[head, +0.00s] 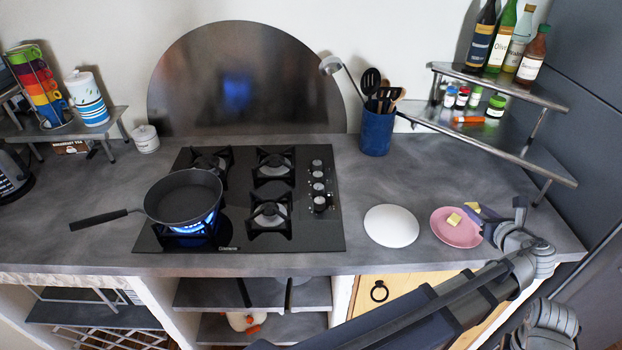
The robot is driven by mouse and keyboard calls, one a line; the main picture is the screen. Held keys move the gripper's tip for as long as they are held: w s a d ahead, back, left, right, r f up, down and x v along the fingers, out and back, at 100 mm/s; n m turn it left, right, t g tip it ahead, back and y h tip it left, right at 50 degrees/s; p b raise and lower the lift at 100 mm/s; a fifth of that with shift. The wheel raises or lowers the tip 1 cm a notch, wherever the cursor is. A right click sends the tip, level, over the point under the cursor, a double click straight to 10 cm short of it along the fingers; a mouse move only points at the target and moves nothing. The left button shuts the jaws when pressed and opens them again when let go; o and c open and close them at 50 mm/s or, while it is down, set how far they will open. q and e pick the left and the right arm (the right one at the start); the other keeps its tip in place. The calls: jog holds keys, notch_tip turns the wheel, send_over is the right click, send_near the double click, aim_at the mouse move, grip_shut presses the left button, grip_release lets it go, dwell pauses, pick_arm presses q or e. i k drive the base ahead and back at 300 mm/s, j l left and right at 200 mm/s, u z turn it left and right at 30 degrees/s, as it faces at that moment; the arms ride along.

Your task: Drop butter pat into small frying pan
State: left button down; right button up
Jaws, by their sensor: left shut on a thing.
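The butter pat (454,219) is a small pale-yellow block at the pink plate (467,238) on the right of the counter. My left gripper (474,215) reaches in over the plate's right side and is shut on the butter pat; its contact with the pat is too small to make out. I cannot tell whether the pat still touches the plate. The small frying pan (184,198) is dark and empty, on the front-left burner, handle pointing left. My right gripper does not show.
Blue flame glows under the pan on the black hob (240,229). A white plate (391,226) lies between hob and pink plate. A blue utensil pot (377,130) stands behind. A metal corner shelf (515,137) with bottles and jars overhangs the right rear.

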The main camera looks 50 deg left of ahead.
aim_at(181, 206)
jog(key=l+u, duration=0.1)
jog(key=u, duration=2.65)
jog(key=j, duration=0.1)
